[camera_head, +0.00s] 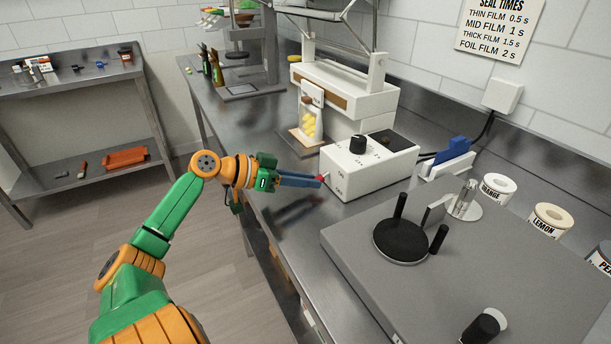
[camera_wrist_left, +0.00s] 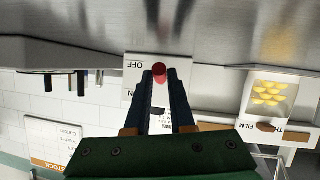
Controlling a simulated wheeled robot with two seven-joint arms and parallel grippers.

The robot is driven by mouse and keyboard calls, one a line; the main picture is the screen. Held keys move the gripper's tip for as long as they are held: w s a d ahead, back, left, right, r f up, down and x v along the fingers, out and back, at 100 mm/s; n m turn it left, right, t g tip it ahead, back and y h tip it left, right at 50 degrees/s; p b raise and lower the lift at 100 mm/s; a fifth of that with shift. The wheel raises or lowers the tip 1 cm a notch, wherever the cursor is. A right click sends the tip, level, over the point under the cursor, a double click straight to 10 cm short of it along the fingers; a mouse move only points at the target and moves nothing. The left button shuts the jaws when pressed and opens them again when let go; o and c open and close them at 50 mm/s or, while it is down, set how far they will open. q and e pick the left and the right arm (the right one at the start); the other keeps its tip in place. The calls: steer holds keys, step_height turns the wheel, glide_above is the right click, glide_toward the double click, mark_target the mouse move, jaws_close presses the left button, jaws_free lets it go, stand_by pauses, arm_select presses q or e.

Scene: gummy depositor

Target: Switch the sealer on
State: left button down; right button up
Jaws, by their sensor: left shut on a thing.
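The sealer's white control box (camera_head: 372,170) stands on the steel bench in the middle of the head view, with a black dial (camera_head: 358,144) on top. Its near left face carries ON and OFF labels and a small red switch lever (camera_wrist_left: 160,70). In the left wrist view, which is upside down, the lever lies beside the OFF label (camera_wrist_left: 135,65). My left gripper (camera_head: 319,180) reaches in from the left, its fingertips shut around the red lever; they cover part of it. My right gripper is not in view.
The white sealer body (camera_head: 340,95) stands behind the box, with a film pouch of yellow gummies (camera_head: 308,124) in front. A grey unit with a black round plate (camera_head: 401,243) fills the near right. Flavour jars (camera_head: 497,188) line the back. The floor at left is clear.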

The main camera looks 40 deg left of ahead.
mark_target(320, 177)
arm_select(q)
step_height(320, 177, up, 4)
steer(key=g+p, duration=0.1)
steer(key=p, duration=0.2)
steer(key=g+p, duration=0.1)
steer(key=p, duration=0.2)
steer(key=g+y+p, duration=0.1)
steer(key=p, duration=0.3)
steer(key=shift+w+f, duration=0.15)
steer(key=shift+f, duration=0.1)
steer(key=g+p, duration=0.1)
steer(key=p, duration=0.1)
steer(key=g+y+p, duration=0.1)
steer(key=p, duration=0.1)
steer(key=w+r+g+p, duration=0.1)
steer(key=g+p, duration=0.1)
steer(key=p, duration=0.1)
steer(key=shift+d+n, duration=0.15)
steer(key=shift+n, duration=0.15)
steer(key=shift+w+d+g+y+p, duration=0.15)
steer(key=shift+g+y+p, duration=0.35)
steer(key=shift+g+p, duration=0.5)
steer(key=c, duration=0.8)
jaws_free()
steer(key=shift+w+f, duration=0.1)
steer(key=shift+o, duration=0.2)
steer(key=b+v, duration=0.1)
steer(key=v, duration=0.6)
